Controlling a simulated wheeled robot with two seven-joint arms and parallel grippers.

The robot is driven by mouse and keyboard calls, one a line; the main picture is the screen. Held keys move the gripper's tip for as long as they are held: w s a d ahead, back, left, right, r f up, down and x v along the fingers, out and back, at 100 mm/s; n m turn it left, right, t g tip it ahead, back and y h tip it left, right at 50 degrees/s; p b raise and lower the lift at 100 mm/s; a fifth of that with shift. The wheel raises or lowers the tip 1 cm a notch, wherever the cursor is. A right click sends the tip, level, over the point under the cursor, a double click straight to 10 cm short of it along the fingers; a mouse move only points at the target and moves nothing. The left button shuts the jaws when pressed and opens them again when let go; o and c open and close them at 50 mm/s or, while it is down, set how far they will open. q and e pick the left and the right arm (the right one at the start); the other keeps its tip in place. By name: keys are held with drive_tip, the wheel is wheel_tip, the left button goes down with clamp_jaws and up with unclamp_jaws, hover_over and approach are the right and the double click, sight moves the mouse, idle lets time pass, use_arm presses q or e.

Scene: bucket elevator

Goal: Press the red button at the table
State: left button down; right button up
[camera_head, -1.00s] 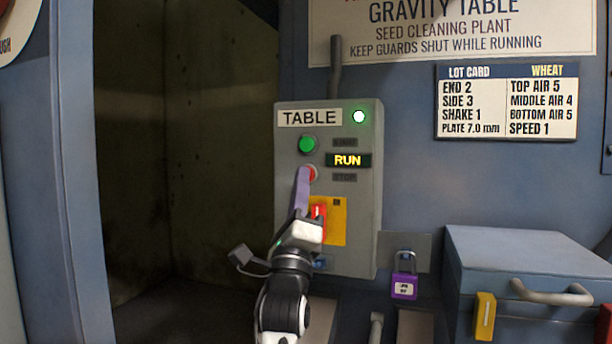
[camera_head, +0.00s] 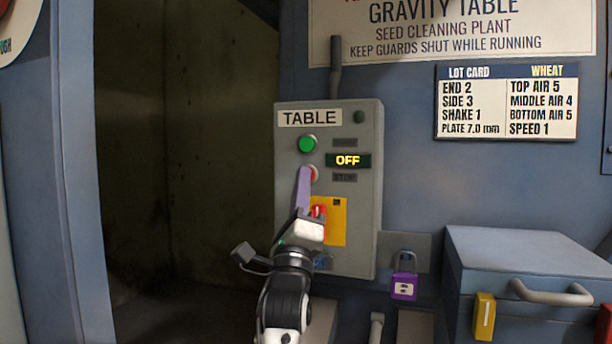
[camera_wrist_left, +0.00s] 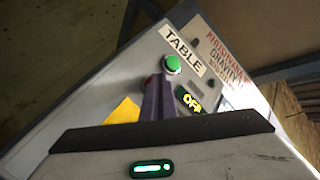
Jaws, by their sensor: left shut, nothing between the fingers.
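The grey control box (camera_head: 360,235) labelled TABLE hangs on the blue wall. Its red button (camera_head: 315,173) sits below the green button (camera_head: 308,144) and is partly hidden by my left gripper (camera_head: 304,172). My left gripper is shut and empty, its purple fingertips at the red button, seemingly touching it. The display (camera_head: 348,160) reads OFF and the lamp (camera_head: 359,117) above it is dark. My right gripper is out of view.
A yellow tag (camera_head: 337,232) is on the box's lower face. A purple padlock (camera_head: 404,287) hangs at its right. A blue cabinet (camera_head: 530,248) with a handle juts out at lower right. A dark open recess (camera_head: 200,150) lies to the left.

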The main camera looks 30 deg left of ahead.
use_arm(q)
drive_tip(key=shift+s, duration=0.1)
drive_tip(key=shift+s+d+f, duration=0.1)
drive_tip(key=shift+s+d, duration=0.15)
drive_tip(key=shift+s, duration=0.45)
drive_tip(key=s+p, duration=0.1)
drive_tip(key=s, duration=0.1)
drive_tip(key=s+d, duration=0.1)
drive_tip(key=s, duration=0.2)
drive_tip(key=shift+p, duration=0.35)
idle(0.4)
